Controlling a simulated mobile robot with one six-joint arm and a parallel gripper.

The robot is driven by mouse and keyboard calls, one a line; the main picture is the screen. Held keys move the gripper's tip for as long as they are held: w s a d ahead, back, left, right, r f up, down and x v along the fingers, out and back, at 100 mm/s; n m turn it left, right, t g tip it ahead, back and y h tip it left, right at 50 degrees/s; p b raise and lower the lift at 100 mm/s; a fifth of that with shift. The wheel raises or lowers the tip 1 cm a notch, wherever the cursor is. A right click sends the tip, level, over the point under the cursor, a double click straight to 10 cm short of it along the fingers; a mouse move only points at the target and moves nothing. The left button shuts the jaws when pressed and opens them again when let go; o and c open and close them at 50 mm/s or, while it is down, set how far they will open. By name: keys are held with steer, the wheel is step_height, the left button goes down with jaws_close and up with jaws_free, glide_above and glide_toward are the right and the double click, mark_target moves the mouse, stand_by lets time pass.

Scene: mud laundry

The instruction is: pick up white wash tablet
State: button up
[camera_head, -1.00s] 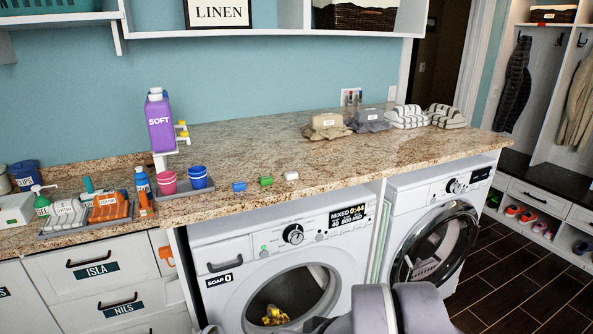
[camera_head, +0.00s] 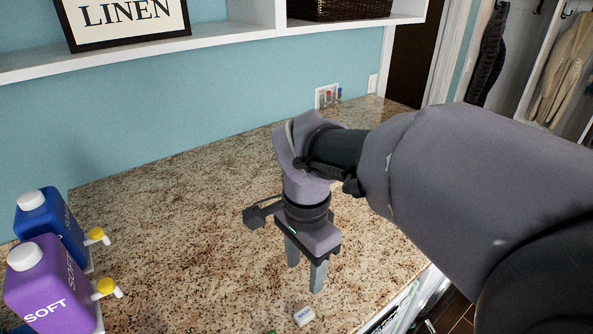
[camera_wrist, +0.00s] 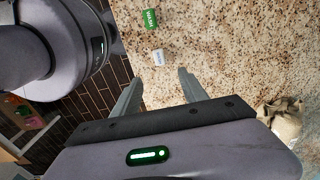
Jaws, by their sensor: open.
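The white wash tablet (camera_head: 304,316) lies on the granite counter (camera_head: 180,230) near its front edge, at the bottom of the head view. It also shows in the wrist view (camera_wrist: 158,57), ahead of the fingertips, with dark print on its top. My gripper (camera_head: 305,279) is open and empty, pointing down above the counter, a little behind the tablet in the head view. In the wrist view its two fingers (camera_wrist: 160,75) are spread apart, and the tablet is not between them.
A green tablet (camera_wrist: 150,19) lies beside the white one. Purple (camera_head: 50,285) and blue (camera_head: 48,225) bottles with yellow taps stand at the left. A cloth bundle (camera_wrist: 283,118) lies on the counter in the wrist view. The counter behind my gripper is clear.

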steer(key=b, duration=0.2)
glide_above(304, 313)
step_height(304, 313, down, 10)
steer(key=shift+s+r, duration=0.1)
step_height(304, 313, down, 5)
steer(key=shift+r+b, duration=0.1)
steer(key=shift+b, duration=0.8)
jaws_close()
